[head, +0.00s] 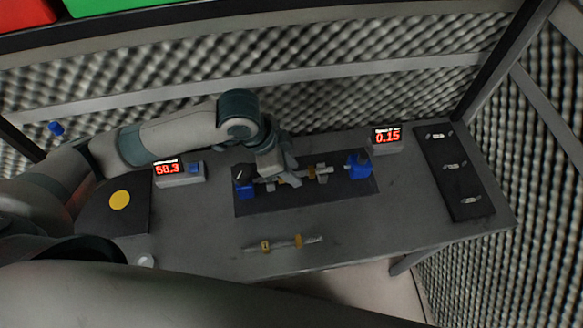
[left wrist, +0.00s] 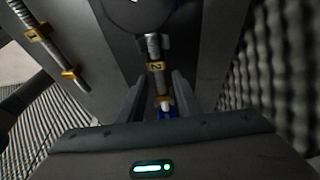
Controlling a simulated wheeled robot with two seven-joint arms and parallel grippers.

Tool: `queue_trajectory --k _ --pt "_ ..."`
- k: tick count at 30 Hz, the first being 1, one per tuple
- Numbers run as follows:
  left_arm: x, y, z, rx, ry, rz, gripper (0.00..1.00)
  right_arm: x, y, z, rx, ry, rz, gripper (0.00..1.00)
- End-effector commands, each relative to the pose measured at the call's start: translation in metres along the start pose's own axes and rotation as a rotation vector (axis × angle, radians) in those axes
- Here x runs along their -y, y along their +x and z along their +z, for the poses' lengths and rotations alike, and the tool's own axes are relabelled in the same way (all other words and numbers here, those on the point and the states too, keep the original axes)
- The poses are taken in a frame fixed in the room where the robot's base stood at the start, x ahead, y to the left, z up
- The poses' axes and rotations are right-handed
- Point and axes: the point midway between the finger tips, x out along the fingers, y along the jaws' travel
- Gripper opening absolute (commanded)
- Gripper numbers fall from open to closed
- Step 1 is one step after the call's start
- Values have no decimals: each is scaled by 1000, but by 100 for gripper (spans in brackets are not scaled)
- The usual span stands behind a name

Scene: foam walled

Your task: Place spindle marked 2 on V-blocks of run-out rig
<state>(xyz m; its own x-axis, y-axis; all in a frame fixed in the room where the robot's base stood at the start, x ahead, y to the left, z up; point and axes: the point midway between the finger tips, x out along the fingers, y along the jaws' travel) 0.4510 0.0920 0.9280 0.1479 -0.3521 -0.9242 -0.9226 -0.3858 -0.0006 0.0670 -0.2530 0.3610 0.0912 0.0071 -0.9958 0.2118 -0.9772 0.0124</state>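The spindle marked 2 (left wrist: 155,66) is a grey stepped shaft with a yellow numbered collar. In the head view the spindle (head: 311,173) lies along the run-out rig, between the rig's two blue end pieces; whether it bears fully on the V-blocks cannot be told. The rig's dark base (head: 305,200) sits mid-table. My left gripper (head: 287,178) is over the rig's left half and hides part of it. In the left wrist view its fingers (left wrist: 158,95) stand apart on either side of the spindle, with gaps showing. My right gripper is not in view.
A spindle marked 1 (left wrist: 50,50) lies at the table's front; it also shows in the head view (head: 283,243). Displays read 58.3 (head: 180,173) and 0.15 (head: 387,140). A dark panel with small fittings (head: 458,195) is at right, a yellow disc (head: 120,200) at left.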

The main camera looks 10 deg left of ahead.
Motion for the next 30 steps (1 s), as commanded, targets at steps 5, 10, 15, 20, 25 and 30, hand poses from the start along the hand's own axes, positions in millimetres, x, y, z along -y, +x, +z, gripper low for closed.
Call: queue_trajectory --k 5,10,15,20,25,30 --pt "1 -12 -1 -3 0 -1 31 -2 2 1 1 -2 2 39" --pt "1 -35 -1 -3 3 -4 31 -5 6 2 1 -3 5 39" --pt "1 -65 0 -2 3 -4 31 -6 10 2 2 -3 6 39" --pt "1 -93 0 -1 2 -4 31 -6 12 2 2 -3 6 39" --pt "1 -113 -1 -1 1 -2 31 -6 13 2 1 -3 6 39" --pt "0 -120 0 0 -1 0 31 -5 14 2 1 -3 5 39"
